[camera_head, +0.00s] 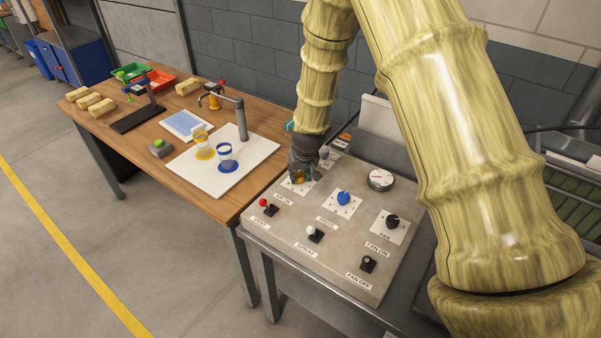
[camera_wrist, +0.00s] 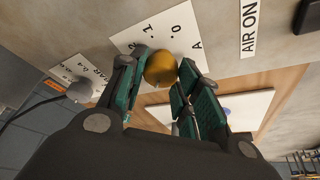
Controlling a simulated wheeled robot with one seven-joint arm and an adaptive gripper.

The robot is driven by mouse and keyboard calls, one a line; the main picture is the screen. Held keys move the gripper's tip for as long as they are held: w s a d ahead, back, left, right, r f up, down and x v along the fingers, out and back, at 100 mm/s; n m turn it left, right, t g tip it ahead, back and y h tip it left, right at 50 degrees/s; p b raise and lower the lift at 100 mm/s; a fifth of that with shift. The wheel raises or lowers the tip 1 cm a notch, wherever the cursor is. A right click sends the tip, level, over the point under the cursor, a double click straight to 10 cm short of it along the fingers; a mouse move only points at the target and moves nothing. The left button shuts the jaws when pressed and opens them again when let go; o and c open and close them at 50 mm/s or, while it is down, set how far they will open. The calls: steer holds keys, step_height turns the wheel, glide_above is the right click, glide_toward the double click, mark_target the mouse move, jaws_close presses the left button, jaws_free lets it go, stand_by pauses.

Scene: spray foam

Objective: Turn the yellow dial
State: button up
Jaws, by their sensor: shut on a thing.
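The yellow dial (camera_wrist: 161,67) is a round knob on a white scale plate (camera_wrist: 190,36) with printed numbers, mounted on the grey control panel. My gripper (camera_wrist: 155,84) has its two green-padded fingers on either side of the dial, shut on it. In the head view my gripper (camera_head: 302,172) is at the panel's back left, and the dial (camera_head: 299,177) is mostly hidden by the fingers. The dial's exact setting cannot be read.
A blue dial (camera_head: 344,198), a black fan dial (camera_head: 392,221), a round gauge (camera_head: 380,180) and several toggle switches, one with a red tip (camera_head: 264,203), share the control panel (camera_head: 290,236). A wooden table (camera_head: 222,207) with cups and blocks stands left. My arm covers the right side.

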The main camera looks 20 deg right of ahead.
steer(key=shift+m, duration=0.3)
stand_by(0.4)
steer(key=o, duration=1)
steer(key=shift+r, duration=0.1)
steer(key=v, duration=1.1)
steer(key=shift+s+r, duration=0.1)
steer(key=shift+r, duration=0.3)
